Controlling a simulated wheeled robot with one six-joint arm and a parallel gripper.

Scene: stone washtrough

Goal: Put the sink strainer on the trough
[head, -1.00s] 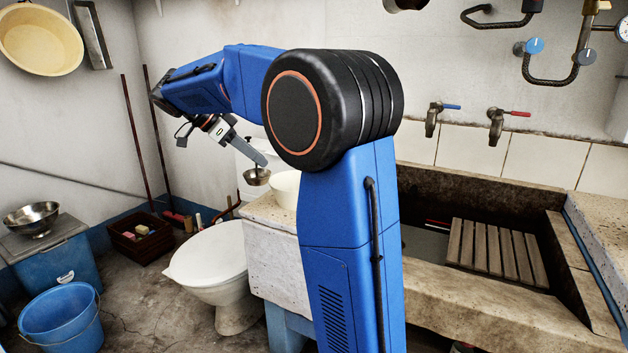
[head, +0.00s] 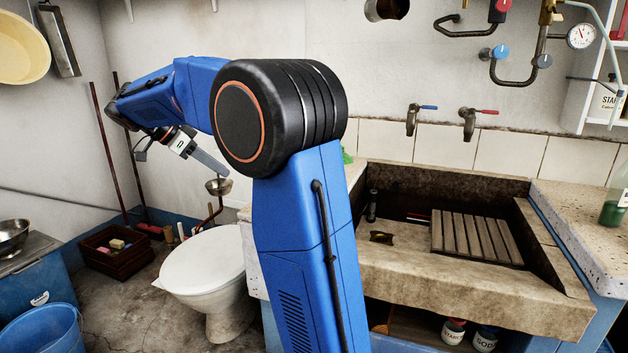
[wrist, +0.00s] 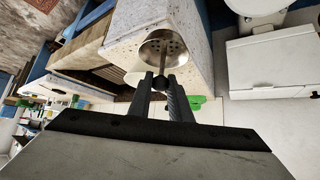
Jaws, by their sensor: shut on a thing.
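The sink strainer (head: 219,187) is a small metal cup with a thin upright stem. My gripper (head: 221,171) is shut on the top of the stem, and the strainer hangs in the air left of my arm. In the wrist view my gripper (wrist: 160,82) holds the perforated strainer (wrist: 165,52) just past its fingertips. The stone trough (head: 450,285) stands to the right of my arm, well apart from the strainer. Its left end is partly hidden behind my arm.
A slatted wooden rack (head: 476,238) lies in the trough, with a dark patch (head: 381,237) on its floor to the left. Two taps (head: 411,119) are above. A toilet (head: 203,265) stands below the strainer. A green bottle (head: 613,207) stands on the right counter.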

